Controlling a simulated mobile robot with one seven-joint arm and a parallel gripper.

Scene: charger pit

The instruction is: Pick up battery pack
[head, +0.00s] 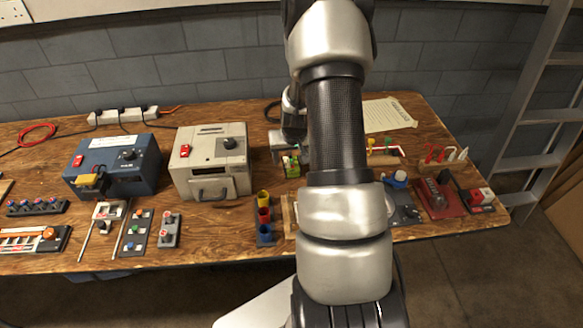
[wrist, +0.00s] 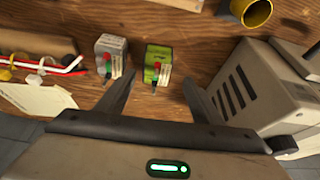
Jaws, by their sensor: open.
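A small green and white battery pack (wrist: 157,66) with a red spot stands on the wooden bench; it shows in the head view (head: 291,165) just in front of my gripper. A similar grey and white pack (wrist: 112,58) stands beside it in the wrist view, apart by a small gap; in the head view my arm mostly hides it. My gripper (wrist: 158,92) is open and empty. In the wrist view its two dark fingers are spread, with the green pack between and beyond the tips, and the grey pack near the left finger.
A beige case (head: 211,162) stands close left of my gripper. A blue case (head: 113,166) is farther left. Yellow, red and blue cups (head: 264,215) line the front edge. A paper sheet (head: 390,114) lies at the back, with clipped wires (head: 440,154) on the right.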

